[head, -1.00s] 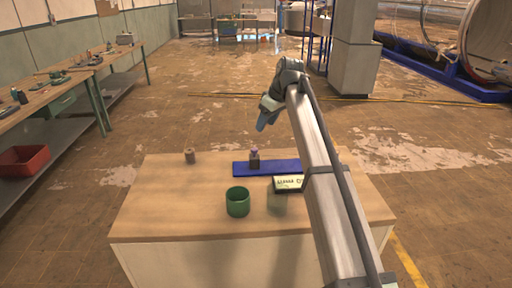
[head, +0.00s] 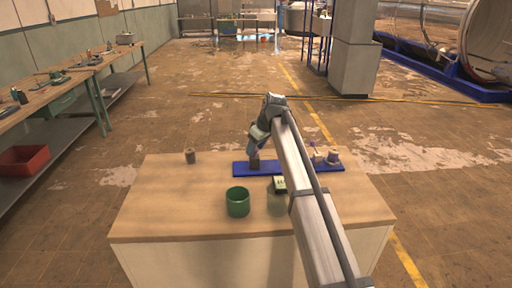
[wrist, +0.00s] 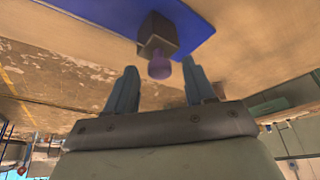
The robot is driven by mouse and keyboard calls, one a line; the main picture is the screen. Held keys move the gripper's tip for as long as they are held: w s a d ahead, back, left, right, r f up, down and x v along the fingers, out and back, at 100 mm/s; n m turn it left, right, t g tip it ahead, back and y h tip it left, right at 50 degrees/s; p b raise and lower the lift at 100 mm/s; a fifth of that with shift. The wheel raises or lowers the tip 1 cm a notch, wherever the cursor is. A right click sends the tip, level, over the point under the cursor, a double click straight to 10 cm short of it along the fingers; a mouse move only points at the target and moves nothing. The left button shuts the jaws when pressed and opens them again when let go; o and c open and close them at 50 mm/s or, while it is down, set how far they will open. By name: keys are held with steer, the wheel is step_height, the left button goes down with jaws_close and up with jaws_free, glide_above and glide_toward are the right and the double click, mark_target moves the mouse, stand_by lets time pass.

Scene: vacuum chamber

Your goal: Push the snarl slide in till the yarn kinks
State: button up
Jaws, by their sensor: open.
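A dark block with a purple knob (wrist: 159,68) stands on a long blue board (wrist: 200,15); I cannot tell if it is the snarl slide. In the head view the block (head: 255,163) is near the left end of the board (head: 241,170), its knob hidden by my gripper (head: 253,148). My gripper (wrist: 160,72) is open in the wrist view, the knob in line with the gap between its fingers. I see no grip on the knob. Small purple and pale parts (head: 332,158) sit at the board's right end. No yarn can be made out.
A green cup (head: 237,202) stands in front of the board. A small brown cylinder (head: 190,157) stands at the back left. The table's (head: 150,215) left front is clear.

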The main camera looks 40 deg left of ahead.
jaws_close()
stand_by(0.6)
